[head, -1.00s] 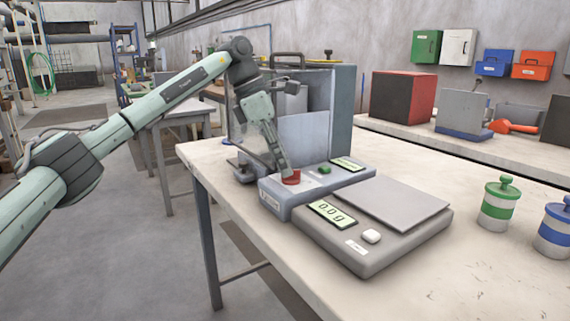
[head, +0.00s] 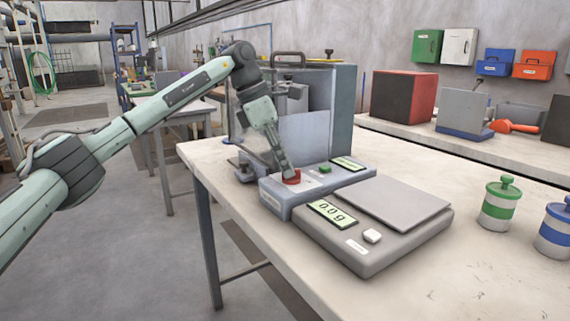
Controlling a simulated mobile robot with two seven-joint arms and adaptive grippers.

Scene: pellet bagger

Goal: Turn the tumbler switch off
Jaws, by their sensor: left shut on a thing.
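The blue-grey control box (head: 275,201) of the bagger stands on the bench. It carries a round red switch (head: 294,181), a green button (head: 325,169) and a small lit display (head: 348,163). My left gripper (head: 288,173) points down at the red switch from above. Its fingers are shut on the switch and cover part of its top. The switch's exact position is too small to read. My right gripper is not in view.
A scale (head: 375,250) reading 0.0 g stands directly in front of the control box. The tall grey machine housing (head: 342,112) rises behind. Green-banded (head: 498,212) and blue-banded (head: 553,240) jars stand at the right. The bench's front right is clear.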

